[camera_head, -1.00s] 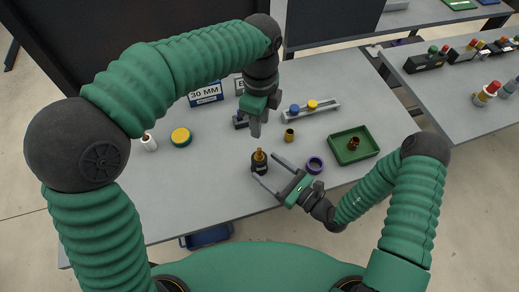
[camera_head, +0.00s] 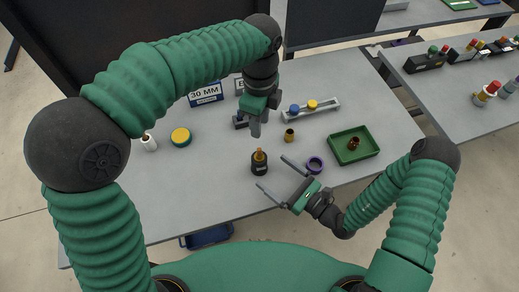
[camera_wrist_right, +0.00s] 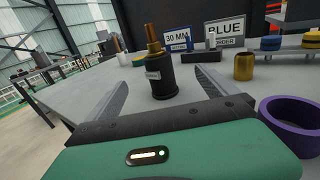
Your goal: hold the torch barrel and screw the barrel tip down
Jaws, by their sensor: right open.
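The torch barrel (camera_head: 260,168), black with a pale label, stands upright on the table. The brass barrel tip (camera_head: 259,155) sticks up from its top. They also show in the right wrist view as the barrel (camera_wrist_right: 163,84) and the tip (camera_wrist_right: 152,36). My right gripper (camera_head: 270,171) is open and empty, its fingers pointing at the barrel from the lower right, apart from it. In the wrist view the barrel appears between the finger lines, beyond the palm. My left gripper (camera_head: 256,130) points down above and behind the barrel. Its finger gap cannot be made out.
A purple ring (camera_head: 315,165) lies close right of my right gripper. A brass cup (camera_head: 289,135) and a green tray (camera_head: 335,152) holding a copper-coloured piece stand beyond. A yellow-topped round piece (camera_head: 181,137) sits left. The table front left of the barrel is clear.

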